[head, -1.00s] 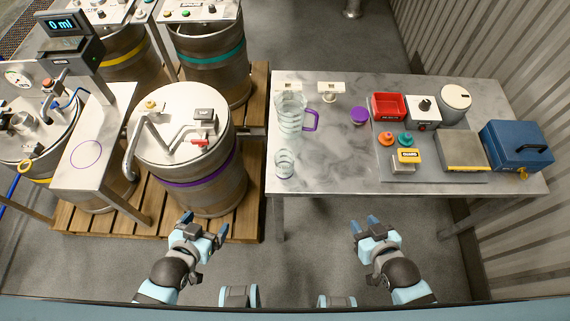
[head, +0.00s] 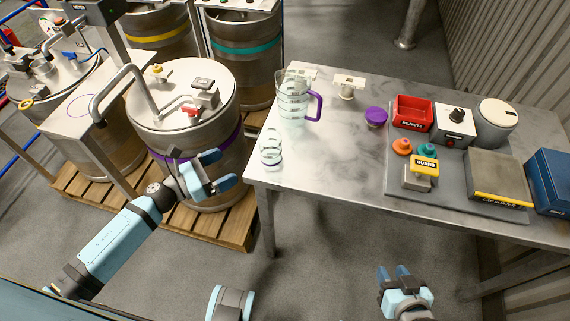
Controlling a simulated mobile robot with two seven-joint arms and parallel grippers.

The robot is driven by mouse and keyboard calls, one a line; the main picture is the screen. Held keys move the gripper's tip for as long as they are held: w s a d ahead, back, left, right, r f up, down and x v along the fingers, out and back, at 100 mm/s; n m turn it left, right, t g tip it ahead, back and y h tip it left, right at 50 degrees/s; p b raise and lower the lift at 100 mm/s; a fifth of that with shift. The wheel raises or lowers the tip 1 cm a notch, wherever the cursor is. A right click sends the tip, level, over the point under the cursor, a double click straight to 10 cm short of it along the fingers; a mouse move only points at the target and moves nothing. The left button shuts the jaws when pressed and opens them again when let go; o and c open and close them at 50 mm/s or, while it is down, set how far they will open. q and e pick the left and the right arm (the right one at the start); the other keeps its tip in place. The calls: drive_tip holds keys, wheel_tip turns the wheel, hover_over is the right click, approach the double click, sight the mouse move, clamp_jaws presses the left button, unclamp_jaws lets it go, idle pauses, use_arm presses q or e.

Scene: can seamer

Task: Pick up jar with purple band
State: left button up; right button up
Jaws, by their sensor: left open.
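A small clear glass jar (head: 271,147) stands upright near the left edge of the table.
The table (head: 330,160) is clear right of the jar. A purple lid (head: 376,117), a red bin (head: 412,112) and the seamer base (head: 455,198) with its guard (head: 424,166) are farther right. A keg (head: 185,95) stands on the wooden pallet (head: 215,225) at left.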

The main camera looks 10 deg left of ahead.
sight(270, 147)
use_arm(q)
drive_tip(key=shift+m+g, duration=0.3)
drive_tip(key=shift+m, duration=0.4)
drive_tip(key=x, duration=0.8)
drive_tip(key=shift+w+f+p, duration=0.1)
drive_tip(key=shift+f+p, duration=0.05)
drive_tip(key=shift+p, duration=0.25)
drive_tip(key=x, duration=0.5)
drive_tip(key=shift+d+p, duration=0.15)
drive_tip(key=shift+p, duration=0.2)
drive_tip(key=shift+w+d, duration=0.15)
drive_tip(key=shift+d, duration=0.15)
drive_tip(key=c, duration=0.9)
drive_tip(key=shift+c, duration=0.7)
use_arm(e)
drive_tip(key=shift+d+r, duration=0.15)
drive_tip(key=shift+r, duration=0.1)
